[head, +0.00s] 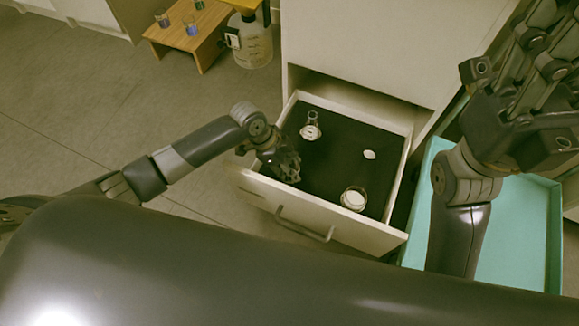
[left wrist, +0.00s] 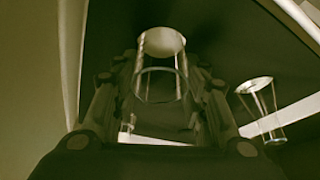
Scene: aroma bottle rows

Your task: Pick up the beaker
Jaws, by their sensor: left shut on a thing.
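My left gripper (head: 285,165) reaches down into the left side of the open drawer. In the left wrist view its fingers (left wrist: 158,105) are shut on a clear glass beaker (left wrist: 162,44), which sits between them with a pale round end. In the head view that beaker is hidden by the gripper. Another round glass vessel (head: 354,199) with pale contents stands near the drawer's front right. A narrow-necked flask (head: 311,127) stands near the back left. My right gripper (head: 535,95) is raised at the upper right; its finger opening is unclear.
The drawer (head: 345,228) has a black floor, white walls and a front handle. A small white round thing (head: 369,154) lies inside. A teal tray (head: 500,235) is at the right. A wooden stand (head: 190,38) and a large bottle (head: 252,45) are on the floor behind.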

